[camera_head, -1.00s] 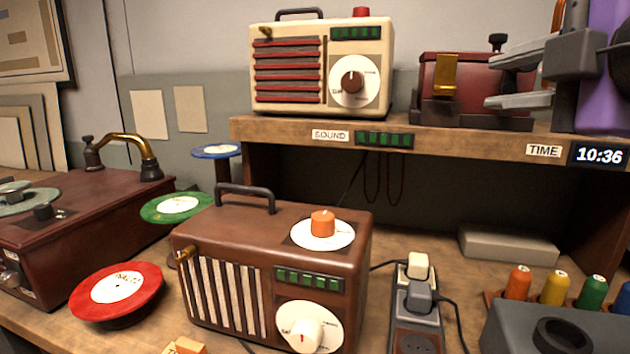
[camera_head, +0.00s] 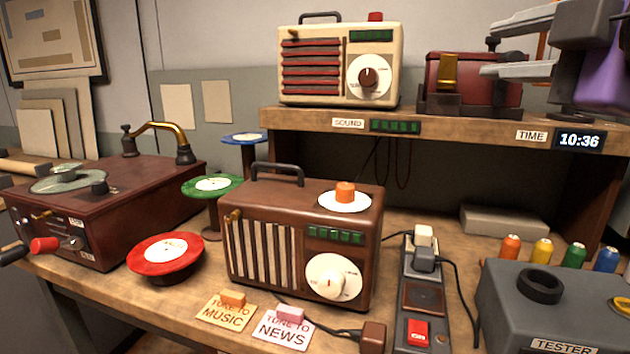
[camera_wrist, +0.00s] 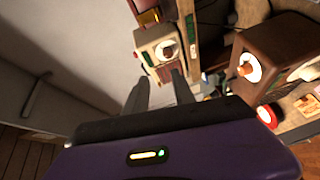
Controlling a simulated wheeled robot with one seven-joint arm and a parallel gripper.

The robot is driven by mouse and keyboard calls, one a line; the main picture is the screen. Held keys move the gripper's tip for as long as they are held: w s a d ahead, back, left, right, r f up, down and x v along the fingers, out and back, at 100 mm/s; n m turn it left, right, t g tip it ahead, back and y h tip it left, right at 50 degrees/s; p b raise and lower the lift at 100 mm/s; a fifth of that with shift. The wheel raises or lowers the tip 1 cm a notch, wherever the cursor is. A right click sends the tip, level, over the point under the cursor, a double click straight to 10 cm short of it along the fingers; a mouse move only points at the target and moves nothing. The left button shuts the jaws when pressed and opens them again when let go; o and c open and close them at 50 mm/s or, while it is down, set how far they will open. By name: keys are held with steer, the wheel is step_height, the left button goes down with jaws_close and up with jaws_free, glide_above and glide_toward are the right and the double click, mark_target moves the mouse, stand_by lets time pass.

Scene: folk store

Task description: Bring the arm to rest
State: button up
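My gripper (camera_head: 488,49) is at the upper right of the head view, raised in front of the upper shelf near a dark red box (camera_head: 473,78). Its two grey fingers are apart, with nothing seen between them. In the wrist view the fingers (camera_wrist: 160,78) also stand apart and empty, pointing toward the cream radio (camera_wrist: 158,45). Part of the purple arm behind the gripper is cut off by the head view's right edge.
The cream radio (camera_head: 318,78) stands on the shelf (camera_head: 300,117). Below are a brown radio (camera_head: 262,212), a power strip (camera_head: 422,300), a grey tester (camera_head: 510,310), a red record (camera_head: 165,254) and a record player (camera_head: 130,205). Two tuning cards lie at the bench front.

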step_height(320, 180, up, 6)
steer(key=s+f+m+t+y, duration=0.1)
steer(key=s+m+t+y, duration=0.1)
steer(key=t+y, duration=0.2)
steer(key=s+d+f+m+t+h, duration=0.1)
steer(key=d+f+m+h, duration=0.25)
steer(key=f+m, duration=0.35)
steer(key=s+d+f+m+t+h, duration=0.15)
steer(key=f+m+h, duration=0.3)
steer(key=f, duration=0.55)
steer(key=s+d+f+m+t+h, duration=0.1)
steer(key=s+d+f+m+h, duration=0.15)
steer(key=f+m, duration=0.5)
steer(key=s+a+f+n+g+y, duration=0.1)
steer(key=s+a+f+g, duration=0.2)
steer(key=s+f, duration=0.75)
steer(key=s+a+f+n+g+y, duration=0.1)
steer(key=s+a+f+g, duration=0.15)
steer(key=s+f, duration=0.8)
steer(key=s+a+f+n+g+y, duration=0.15)
steer(key=s+f+g, duration=0.25)
steer(key=s+f, duration=0.65)
step_height(320, 180, up, 13)
steer(key=w+p, duration=0.2)
steer(key=p, duration=1.3)
steer(key=shift+w+a, duration=0.2)
steer(key=shift+a, duration=0.25)
